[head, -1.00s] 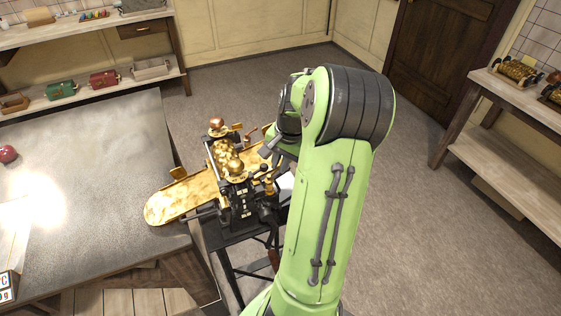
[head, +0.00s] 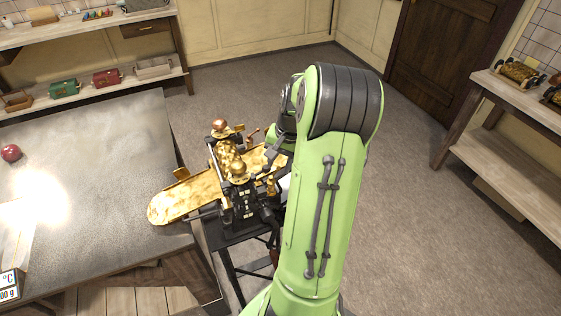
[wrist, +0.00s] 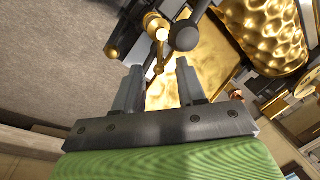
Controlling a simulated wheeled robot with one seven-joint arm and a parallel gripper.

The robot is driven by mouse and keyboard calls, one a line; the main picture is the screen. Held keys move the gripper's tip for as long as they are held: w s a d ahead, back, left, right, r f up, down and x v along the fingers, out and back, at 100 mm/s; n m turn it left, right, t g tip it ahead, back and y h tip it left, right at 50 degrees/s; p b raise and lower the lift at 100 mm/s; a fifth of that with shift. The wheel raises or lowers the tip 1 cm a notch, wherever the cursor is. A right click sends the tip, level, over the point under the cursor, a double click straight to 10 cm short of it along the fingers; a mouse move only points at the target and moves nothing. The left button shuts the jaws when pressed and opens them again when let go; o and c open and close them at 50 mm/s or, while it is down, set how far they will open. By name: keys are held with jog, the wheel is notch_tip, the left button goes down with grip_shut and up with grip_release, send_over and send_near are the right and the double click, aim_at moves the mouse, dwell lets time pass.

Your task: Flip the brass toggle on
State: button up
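The drop roller machine (head: 238,185) stands on a small dark stand, with brass rollers, knobs and a long brass tray. In the wrist view, a brass lever with a round end (wrist: 158,32), likely the toggle, lies just beyond my gripper (wrist: 160,75). My gripper is open, its two dark fingers apart. The lever's thin brass end points down toward the gap between the fingertips; I cannot tell whether they touch. A dark round knob (wrist: 185,36) is just right of the lever. In the head view my arm hides the gripper and the lever.
The machine's embossed brass roller (wrist: 268,35) is right of the fingers in the wrist view. A grey-topped table (head: 90,170) stands left of the machine. A shelf bench (head: 500,150) stands at the right. Open floor lies behind.

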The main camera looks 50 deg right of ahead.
jog(key=s+d+r+p, duration=0.1)
jog(key=s+r+p, duration=0.2)
jog(key=r, duration=1.2)
jog(key=shift+r, duration=0.3)
jog(key=shift+f, duration=0.1)
